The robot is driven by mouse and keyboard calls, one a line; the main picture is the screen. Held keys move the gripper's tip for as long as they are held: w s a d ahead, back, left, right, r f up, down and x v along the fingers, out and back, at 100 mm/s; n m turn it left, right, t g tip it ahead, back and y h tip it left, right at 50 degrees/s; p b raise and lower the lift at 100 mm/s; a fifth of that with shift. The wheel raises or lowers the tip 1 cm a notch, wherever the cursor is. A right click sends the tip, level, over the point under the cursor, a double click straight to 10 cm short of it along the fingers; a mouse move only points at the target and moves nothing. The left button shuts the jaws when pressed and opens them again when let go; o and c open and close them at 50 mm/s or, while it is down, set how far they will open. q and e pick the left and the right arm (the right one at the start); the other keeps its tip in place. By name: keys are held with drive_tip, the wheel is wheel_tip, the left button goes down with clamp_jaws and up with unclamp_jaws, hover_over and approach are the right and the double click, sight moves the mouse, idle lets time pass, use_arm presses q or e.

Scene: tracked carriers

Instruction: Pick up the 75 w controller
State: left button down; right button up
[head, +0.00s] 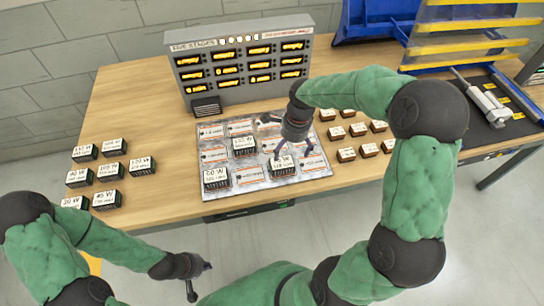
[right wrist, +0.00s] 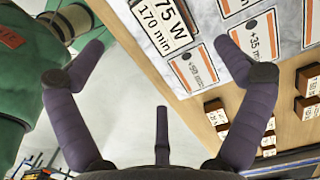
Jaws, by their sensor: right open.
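The 75 W controller, a dark block with a white label reading "75 W 170 min" (right wrist: 165,22), shows at the top of the right wrist view. In the head view it appears to be the block (head: 283,166) at the front right of the printed board (head: 240,187). My right gripper (head: 292,148) is over the board near this block, its fingers spread and empty. In the right wrist view the fingers (right wrist: 160,46) are apart, with the block beyond them. My left gripper (head: 199,280) is off the table's front edge, fingers apart and empty.
Two other controllers (head: 216,178) (head: 244,146) stand on the board. Several more controllers (head: 108,172) stand on the left of the table. Several small brown blocks (head: 347,155) are to the right. A grey display panel (head: 242,68) stands behind the board.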

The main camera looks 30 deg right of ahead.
sight(283, 165)
drive_tip(key=f, duration=0.2)
drive_tip(key=f+b, duration=0.1)
drive_tip(key=f, duration=0.2)
drive_tip(key=shift+a+f+b, duration=0.35)
drive_tip(key=shift+a, duration=0.05)
drive_tip(key=shift+w+a+f+b, duration=0.1)
drive_tip(key=shift+a+f+b, duration=0.2)
drive_tip(key=shift+f, duration=0.5)
drive_tip(key=shift+a+f+b, duration=0.1)
drive_tip(key=shift+f+b, duration=0.3)
drive_tip(key=shift+f, duration=0.35)
drive_tip(key=shift+w+a+f+b, duration=0.15)
drive_tip(key=shift+f+b, duration=0.2)
drive_tip(key=shift+f, duration=0.45)
drive_tip(key=shift+s+f, duration=0.1)
drive_tip(key=shift+f, duration=0.15)
drive_tip(key=c, duration=1.4)
